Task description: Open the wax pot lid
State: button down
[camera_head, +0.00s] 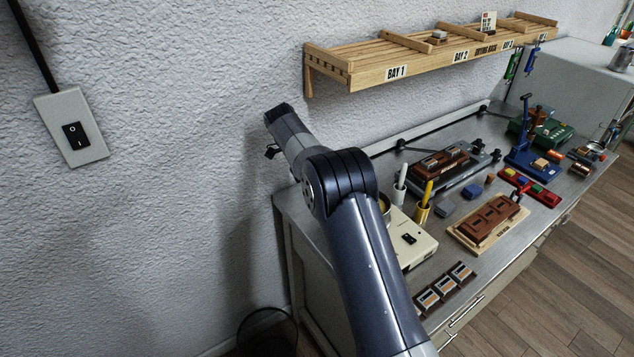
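A cream box with a black switch (418,243) stands at the near left of the metal bench. A yellowish rounded edge (385,203) shows above it, close beside my arm; it may be the wax pot. My arm hides most of it, and I cannot make out a lid or whether it is open. My gripper (271,151) is at the far end of my raised arm, in front of the white wall and left of the bench. Only a small dark part of it shows, apart from the pot; its fingers are not clear.
Cups with a white stick (401,181) and a yellow stick (426,193) stand close behind the cream box. A wooden tray (463,238) and dark blocks (445,289) lie to the right. A wooden shelf (370,73) overhangs the bench. A wire bin (267,332) stands below.

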jog(key=shift+w, duration=0.15)
jog(key=c, duration=1.2)
grip_release()
jog(key=shift+o, duration=0.2)
jog(key=v, duration=1)
jog(key=shift+r+p, duration=0.35)
jog(key=shift+r, duration=0.05)
jog(key=x, duration=1)
jog(key=shift+f+b, duration=0.35)
jog(key=shift+f, duration=0.05)
